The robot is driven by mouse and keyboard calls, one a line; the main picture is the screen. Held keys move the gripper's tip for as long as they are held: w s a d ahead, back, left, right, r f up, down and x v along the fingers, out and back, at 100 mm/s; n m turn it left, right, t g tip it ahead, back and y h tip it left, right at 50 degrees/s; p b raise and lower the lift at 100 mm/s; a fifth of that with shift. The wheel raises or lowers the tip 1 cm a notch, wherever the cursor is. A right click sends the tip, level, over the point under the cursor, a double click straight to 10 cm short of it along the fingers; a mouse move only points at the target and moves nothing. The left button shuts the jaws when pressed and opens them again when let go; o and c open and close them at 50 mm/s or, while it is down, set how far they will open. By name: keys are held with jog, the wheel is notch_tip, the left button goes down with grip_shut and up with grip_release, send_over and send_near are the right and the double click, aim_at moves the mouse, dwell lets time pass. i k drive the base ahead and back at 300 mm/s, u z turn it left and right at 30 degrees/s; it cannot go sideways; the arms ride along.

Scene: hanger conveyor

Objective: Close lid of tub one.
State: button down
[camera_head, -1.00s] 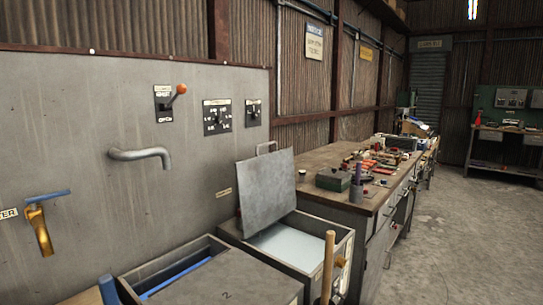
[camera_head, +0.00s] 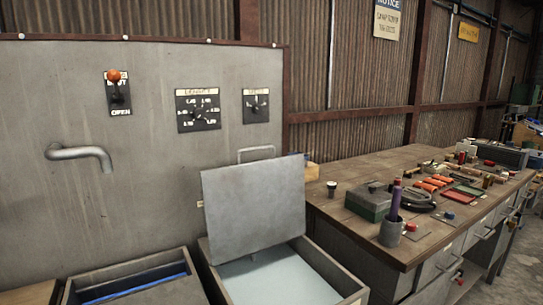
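A metal tub (camera_head: 333,268) with pale liquid (camera_head: 265,275) in it stands at the bottom centre. Its flat grey lid (camera_head: 255,205) is raised and leans back steeply, with a loop handle (camera_head: 256,149) at its top edge. I cannot read a number on this tub. A second tub (camera_head: 128,266) stands to its left, partly covered by a grey lid, with something blue inside; its lower part is cut off by the picture's edge. My gripper is not in view.
A wooden workbench (camera_head: 330,205) stands right of the open tub, with a green box (camera_head: 368,201), a cup of tools (camera_head: 391,232) and several other tools. A grey wall panel behind the tubs carries a bent spout (camera_head: 80,153) and an orange-knobbed lever (camera_head: 114,77).

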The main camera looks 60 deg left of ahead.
aim_at(252, 208)
jog(key=i, duration=0.95)
jog(key=u, duration=2.05)
